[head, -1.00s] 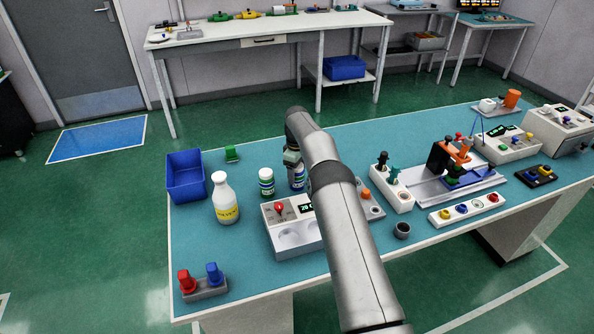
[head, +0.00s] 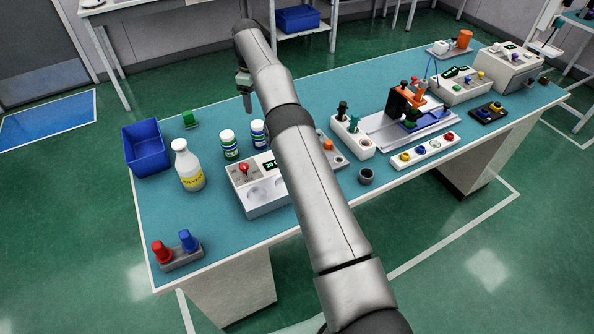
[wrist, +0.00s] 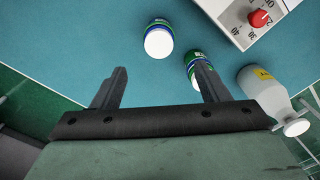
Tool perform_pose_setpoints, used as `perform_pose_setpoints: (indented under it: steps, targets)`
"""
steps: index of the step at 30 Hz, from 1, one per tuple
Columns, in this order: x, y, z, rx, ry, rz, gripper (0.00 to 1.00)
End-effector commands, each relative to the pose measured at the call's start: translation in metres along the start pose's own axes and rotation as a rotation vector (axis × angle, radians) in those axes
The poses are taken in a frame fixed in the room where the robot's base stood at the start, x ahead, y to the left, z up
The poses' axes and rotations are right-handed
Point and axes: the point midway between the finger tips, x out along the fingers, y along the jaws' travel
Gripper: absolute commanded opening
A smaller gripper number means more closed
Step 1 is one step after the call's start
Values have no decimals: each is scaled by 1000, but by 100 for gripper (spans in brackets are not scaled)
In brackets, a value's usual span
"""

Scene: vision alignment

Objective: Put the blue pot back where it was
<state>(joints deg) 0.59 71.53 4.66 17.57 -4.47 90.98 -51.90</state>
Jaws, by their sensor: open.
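A white-lidded pot with a mostly blue label (head: 259,134) stands upright on the teal table, right of a similar pot with more green on its label (head: 230,145). My gripper (head: 247,104) is open and empty, apart from both pots and above the table behind them. In the wrist view, my open fingers (wrist: 160,72) show nothing between them. The blue pot (wrist: 158,40) is beyond the fingers there, and the green pot (wrist: 193,66) is partly hidden by the right finger.
A white device with a red knob (head: 250,192) is in front. A grey stand with red and blue pieces (head: 182,259) is at the front left corner.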

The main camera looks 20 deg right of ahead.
Motion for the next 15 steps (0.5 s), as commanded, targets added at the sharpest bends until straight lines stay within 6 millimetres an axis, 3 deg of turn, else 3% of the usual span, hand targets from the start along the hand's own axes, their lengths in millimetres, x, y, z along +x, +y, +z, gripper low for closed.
perform_pose_setpoints:
  steps: [4, 8, 12, 15]
  targets:
    - [-48, -16, 6, 70, 5, 15, 68]
    - [-95, -49, 27, 180, 9, 28, 68]
    - [-133, -100, 64, 310, 18, 40, 68]
    - [-149, -143, 99, 408, 24, 47, 68]
